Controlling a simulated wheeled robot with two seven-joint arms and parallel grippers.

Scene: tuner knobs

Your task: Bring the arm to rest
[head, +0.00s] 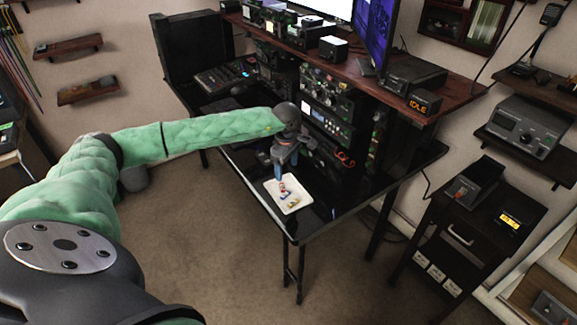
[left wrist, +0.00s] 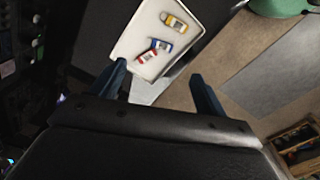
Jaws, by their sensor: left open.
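My left arm (head: 210,131) reaches in from the left to over the black desk. My left gripper (head: 280,170) points down above the desk, close to a white tray. In the left wrist view its two blue fingers (left wrist: 158,72) are spread apart with nothing between them. My right gripper is not in view.
The white tray (head: 297,204) lies near the front edge of the black desk (head: 345,205). In the left wrist view it holds small yellow, blue and red items (left wrist: 174,22). Radio equipment (head: 330,120) and a raised wooden shelf (head: 455,90) stand behind. Carpet in front is clear.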

